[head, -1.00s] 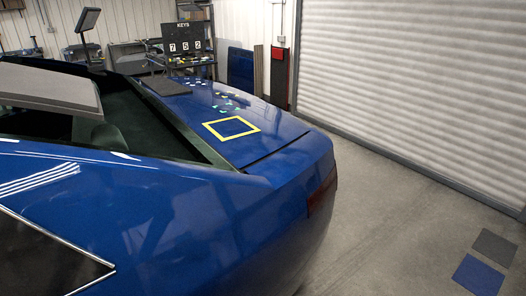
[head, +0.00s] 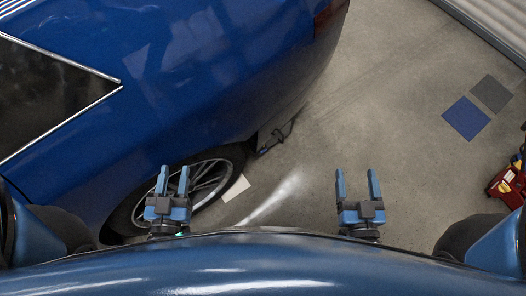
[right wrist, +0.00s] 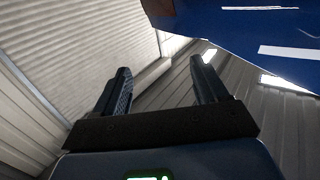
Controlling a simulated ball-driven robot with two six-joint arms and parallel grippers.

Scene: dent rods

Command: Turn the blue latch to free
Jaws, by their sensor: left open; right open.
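I cannot make out a blue latch in either view now. My left gripper (head: 173,182) is open and empty, in front of the car's rear wheel in the head view. My right gripper (head: 356,185) is open and empty over bare floor, to the right of the wheel. In the right wrist view its two fingers (right wrist: 160,88) stand apart with nothing between them. The blue car (head: 200,80) fills the upper left of the head view, and part of a blue body shows at the top right of the right wrist view.
The car's rear wheel (head: 200,185) has a pale wedge-like piece (head: 236,188) beside it. A small dark object (head: 275,140) lies on the floor by the bumper. Blue (head: 466,118) and grey (head: 491,94) floor squares lie to the right. A red box (head: 508,187) stands at the right edge.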

